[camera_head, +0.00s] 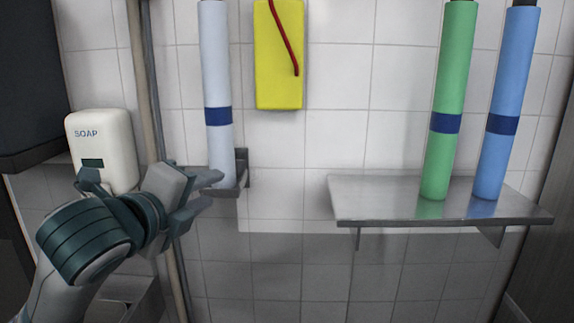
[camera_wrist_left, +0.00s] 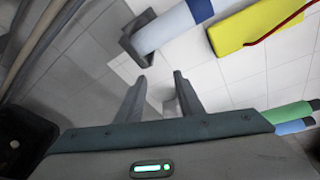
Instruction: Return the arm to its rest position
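My left gripper (camera_head: 212,190) reaches in from the lower left in the head view, in front of the tiled wall. In the left wrist view its two fingers (camera_wrist_left: 160,82) are apart with nothing between them, so it is open and empty. The fingertips appear close to the small metal bracket (camera_head: 242,170) under the pale blue tube (camera_head: 217,90); I cannot tell the exact gap. In the left wrist view the tube (camera_wrist_left: 170,28) lies beyond the fingers. My right gripper is in neither view.
A soap dispenser (camera_head: 103,145) hangs behind my left arm, beside a vertical pipe (camera_head: 143,80). A metal shelf (camera_head: 385,200) at right holds a green tube (camera_head: 449,100) and a blue tube (camera_head: 506,100). A yellow board (camera_head: 278,70) hangs in the middle. The wall below is clear.

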